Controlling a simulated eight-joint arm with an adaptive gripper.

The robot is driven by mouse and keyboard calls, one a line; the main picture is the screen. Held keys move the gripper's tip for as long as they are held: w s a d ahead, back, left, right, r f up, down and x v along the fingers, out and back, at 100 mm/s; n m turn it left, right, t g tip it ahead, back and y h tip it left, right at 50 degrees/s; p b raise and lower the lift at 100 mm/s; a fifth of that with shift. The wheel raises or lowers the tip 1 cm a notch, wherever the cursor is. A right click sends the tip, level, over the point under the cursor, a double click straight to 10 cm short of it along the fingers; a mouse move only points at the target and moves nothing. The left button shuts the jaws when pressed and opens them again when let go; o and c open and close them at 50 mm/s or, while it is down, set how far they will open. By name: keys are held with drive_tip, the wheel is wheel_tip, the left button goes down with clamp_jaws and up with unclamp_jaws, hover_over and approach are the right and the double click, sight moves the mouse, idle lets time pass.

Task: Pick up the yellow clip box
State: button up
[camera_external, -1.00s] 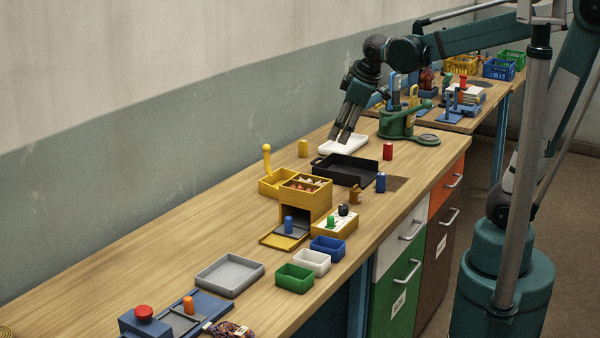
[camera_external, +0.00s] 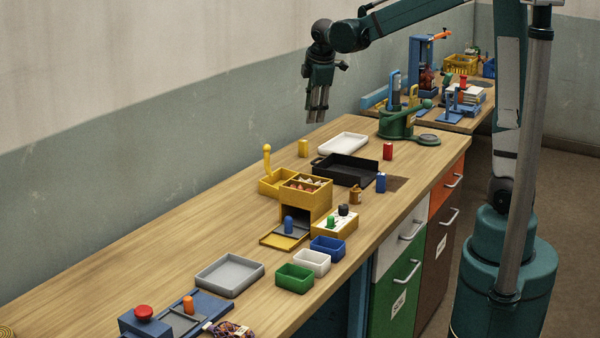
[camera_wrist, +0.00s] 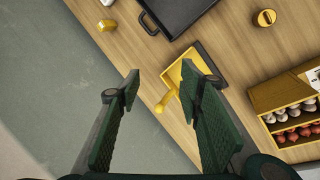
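A small upright yellow box (camera_external: 303,148), which I take to be the clip box, stands on the bench near the wall, left of the white tray. In the wrist view the yellow box (camera_wrist: 107,25) is at the upper left, beyond my fingertips. My gripper (camera_external: 317,116) hangs above the bench, over and slightly right of the box in the external picture, clear of it. In the wrist view my gripper (camera_wrist: 166,85) has its two fingers wide apart with nothing between them; a yellow tray with a knobbed handle (camera_wrist: 180,80) lies below, partly behind the right finger.
A white tray (camera_external: 343,144) and a black handled tray (camera_external: 345,171) lie nearby. A red box (camera_external: 388,150) and blue box (camera_external: 381,183) stand to the right. A yellow cabinet (camera_external: 318,200) stands nearer.

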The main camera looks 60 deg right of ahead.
drive_tip(key=w+d+f+n+g+p, duration=0.25)
drive_tip(key=w+d+f+n, duration=0.2)
drive_tip(key=w+d, duration=0.65)
drive_tip(key=n+g+h+p, duration=0.1)
drive_tip(key=n+h+p, duration=0.1)
drive_tip(key=n+p, duration=0.15)
hover_over(302, 141)
drive_tip(key=a, duration=0.2)
wheel_tip(302, 141, down, 11)
drive_tip(key=shift+w+a+f+m, duration=0.1)
drive_tip(key=shift+m, duration=0.3)
drive_tip(key=shift+f+y, duration=0.1)
drive_tip(key=shift+y, duration=0.2)
drive_tip(key=shift+x, duration=1.15)
drive_tip(key=shift+f, duration=0.1)
drive_tip(key=shift+p+x, duration=0.3)
drive_tip(key=shift+x, duration=2.2)
drive_tip(key=shift+c, duration=0.4)
drive_tip(key=c, duration=0.9)
